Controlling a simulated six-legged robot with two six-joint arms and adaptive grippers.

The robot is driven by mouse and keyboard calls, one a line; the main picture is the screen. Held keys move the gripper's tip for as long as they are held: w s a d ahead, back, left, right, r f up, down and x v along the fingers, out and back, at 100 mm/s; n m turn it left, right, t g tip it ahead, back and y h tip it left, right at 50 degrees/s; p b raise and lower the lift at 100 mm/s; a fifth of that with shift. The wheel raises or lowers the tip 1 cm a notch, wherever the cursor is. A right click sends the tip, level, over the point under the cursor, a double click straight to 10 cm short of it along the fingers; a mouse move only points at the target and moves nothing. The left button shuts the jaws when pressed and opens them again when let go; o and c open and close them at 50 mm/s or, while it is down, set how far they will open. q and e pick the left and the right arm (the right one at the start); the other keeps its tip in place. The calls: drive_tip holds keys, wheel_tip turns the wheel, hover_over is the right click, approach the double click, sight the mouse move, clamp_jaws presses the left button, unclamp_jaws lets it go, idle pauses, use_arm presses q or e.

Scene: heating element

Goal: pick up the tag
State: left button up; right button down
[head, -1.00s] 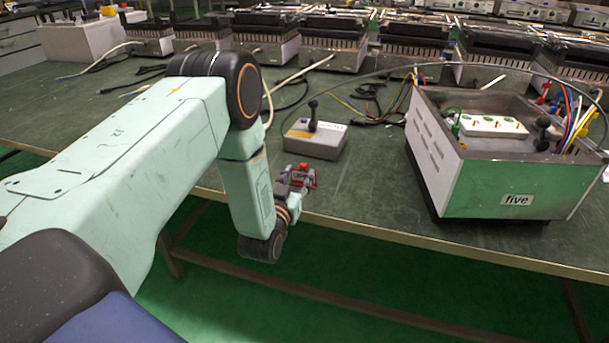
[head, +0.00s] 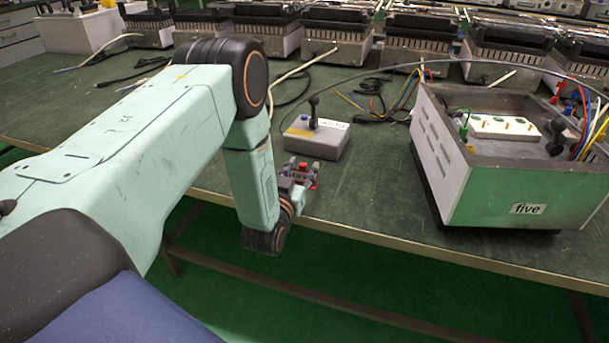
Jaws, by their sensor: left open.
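A small red thing with a pale lettered band, which looks like the tag (head: 301,174), shows at the front edge of the green workbench (head: 362,190). My left gripper (head: 303,164) reaches in from the left and its fingers are around or just above the tag. The gripper is open. The fingers and wrist hide part of the tag, and I cannot tell whether they touch it. My right gripper is not in view.
A grey box with a black lever (head: 318,140) stands just behind the gripper. An open-topped case labelled "five" (head: 500,195) with wires stands at right. Cables (head: 375,108) and several heater units (head: 335,45) lie farther back. The bench between box and case is clear.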

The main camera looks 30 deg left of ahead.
use_arm(q)
drive_tip(key=shift+w, duration=0.1)
drive_tip(key=shift+w+a+f, duration=0.15)
drive_tip(key=shift+w+f, duration=0.05)
drive_tip(key=shift+w, duration=0.15)
drive_tip(key=shift+s+r, duration=0.2)
drive_tip(key=shift+s, duration=0.05)
drive_tip(key=shift+c, duration=1.1)
drive_tip(key=shift+w+f, duration=0.1)
drive_tip(key=shift+c, duration=1.4)
clamp_jaws()
